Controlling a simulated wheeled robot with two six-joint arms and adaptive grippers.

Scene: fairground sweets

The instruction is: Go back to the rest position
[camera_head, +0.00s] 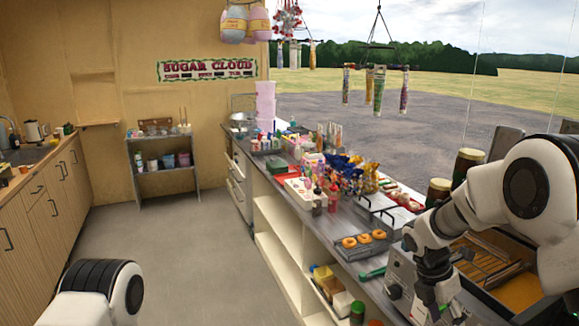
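My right arm reaches in from the right over the counter. My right gripper (437,306) is low at the bottom edge, in front of the fryer. It points downward; its fingertips are too small and cut off to tell open from shut. Of my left arm only a white and black link shows at the bottom left; the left gripper is out of view.
The long counter (328,222) carries a tray of doughnuts (364,240), bottles and wrapped sweets (350,172). A fryer (515,290) with a basket is at the right. A small shelf (164,180) stands by the back wall. The floor (190,250) between the counters is clear.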

